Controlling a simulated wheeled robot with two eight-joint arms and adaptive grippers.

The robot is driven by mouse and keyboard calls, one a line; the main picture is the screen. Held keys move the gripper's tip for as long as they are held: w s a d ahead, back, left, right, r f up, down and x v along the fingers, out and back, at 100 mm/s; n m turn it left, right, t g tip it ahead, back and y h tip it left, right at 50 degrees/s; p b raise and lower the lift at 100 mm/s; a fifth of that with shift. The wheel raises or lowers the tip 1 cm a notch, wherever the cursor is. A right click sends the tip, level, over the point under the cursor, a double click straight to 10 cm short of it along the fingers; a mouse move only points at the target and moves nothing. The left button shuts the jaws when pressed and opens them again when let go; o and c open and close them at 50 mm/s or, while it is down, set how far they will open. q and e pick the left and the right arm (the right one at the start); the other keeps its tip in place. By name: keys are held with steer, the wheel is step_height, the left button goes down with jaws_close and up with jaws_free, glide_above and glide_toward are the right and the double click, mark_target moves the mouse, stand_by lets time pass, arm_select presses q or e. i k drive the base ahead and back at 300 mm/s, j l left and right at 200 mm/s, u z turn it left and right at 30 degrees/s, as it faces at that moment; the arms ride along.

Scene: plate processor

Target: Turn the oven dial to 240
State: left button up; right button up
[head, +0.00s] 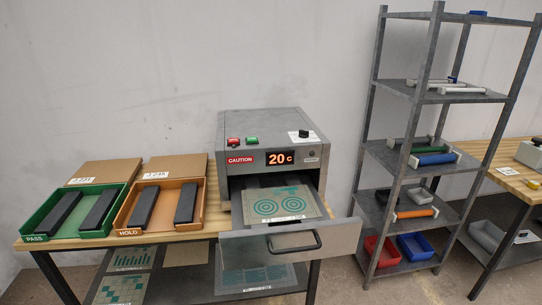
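The oven (262,124) is a grey metal box on the wooden table. Its dial (303,134) is a small black knob on a white plate on the oven's top, toward the right. The orange display (280,158) on the front reads "20 C". The dial's own setting is too small to read. The oven's drawer (340,238) is pulled out, with a plate (280,204) bearing green circle patterns in it. Neither of my grippers is in view.
Red (233,142) and green (252,140) buttons sit on the oven's top left. A green PASS tray (40,238) and an orange HOLD tray (130,232) stand left of the oven. A metal shelf (440,98) stands at right. The open drawer juts forward.

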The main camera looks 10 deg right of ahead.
mark_target(303, 134)
steer(key=i+l, duration=0.1)
steer(key=l, duration=0.35)
steer(key=i+l, duration=0.1)
steer(key=l, duration=0.4)
steer(key=i+l, duration=0.1)
steer(key=l, duration=0.35)
steer(key=i+l, duration=0.1)
steer(key=l, duration=0.4)
